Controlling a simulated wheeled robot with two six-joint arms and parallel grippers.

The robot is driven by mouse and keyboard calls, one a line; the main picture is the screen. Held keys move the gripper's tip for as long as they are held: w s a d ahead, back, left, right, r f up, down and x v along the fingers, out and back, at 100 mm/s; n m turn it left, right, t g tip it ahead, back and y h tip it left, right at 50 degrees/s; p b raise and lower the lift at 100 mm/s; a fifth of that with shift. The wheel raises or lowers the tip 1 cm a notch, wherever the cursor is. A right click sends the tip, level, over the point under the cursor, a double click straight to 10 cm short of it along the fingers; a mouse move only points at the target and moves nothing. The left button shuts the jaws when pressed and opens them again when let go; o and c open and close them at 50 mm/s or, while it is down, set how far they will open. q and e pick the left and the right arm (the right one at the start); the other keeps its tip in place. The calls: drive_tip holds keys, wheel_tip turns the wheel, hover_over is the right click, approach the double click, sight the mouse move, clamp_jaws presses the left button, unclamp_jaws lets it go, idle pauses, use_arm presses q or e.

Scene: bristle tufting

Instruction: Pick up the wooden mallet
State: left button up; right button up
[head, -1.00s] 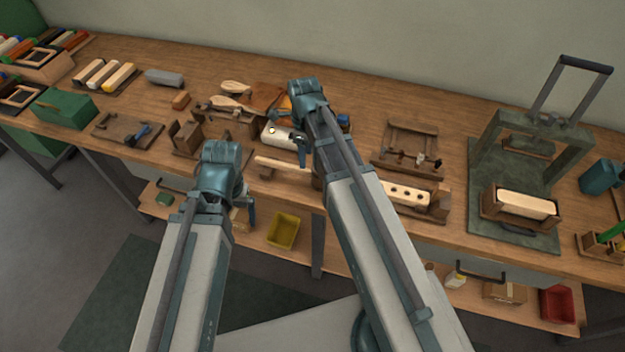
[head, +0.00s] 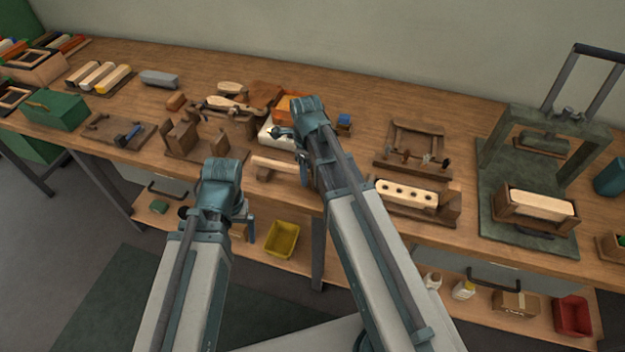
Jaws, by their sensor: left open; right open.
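A pale wooden bar with a darker block under its left part, which looks like the wooden mallet (head: 276,163), lies near the front edge of the workbench (head: 385,108), in the middle of the head view. My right gripper (head: 298,157) is open, at the bar's right end in the picture. Its arm hides what lies behind it, and I cannot tell whether it touches the bar. My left gripper (head: 243,224) is open and empty, in front of the bench edge, to the lower left of the bar.
A block with holes (head: 408,193) sits right of my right arm. A green press (head: 493,170) stands further right. Wooden fixtures (head: 203,140) and a dark tray (head: 118,130) lie to the left. A yellow bin (head: 282,238) sits on the lower shelf.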

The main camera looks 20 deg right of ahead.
drive_tip(key=shift+c, duration=0.2)
clamp_jaws()
idle(1.3)
